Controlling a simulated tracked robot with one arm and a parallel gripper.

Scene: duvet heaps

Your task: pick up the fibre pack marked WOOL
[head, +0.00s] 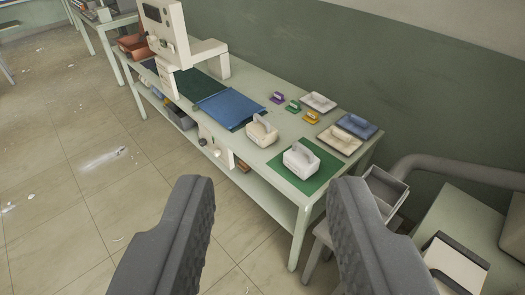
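My gripper (271,190) is open and empty, its two dark grey fingers wide apart in the foreground. Beyond and below it is a long pale green table. A white block-like pack with a handle (301,161) sits on a green mat (320,180) near the table's right end. A cream pack with a handle (262,131) sits just left of and behind it. Flatter packs with handles lie further back: a white one (318,102), a blue one (357,126) and a cream one (340,140). No marking is legible, so I cannot tell which is marked WOOL.
Small purple (277,98), green (293,106) and orange (311,118) items lie among the packs. A blue folded cloth (229,109) and a cream machine (166,35) are further left. A grey bin (383,188) stands off the right end. The floor at left is mostly open.

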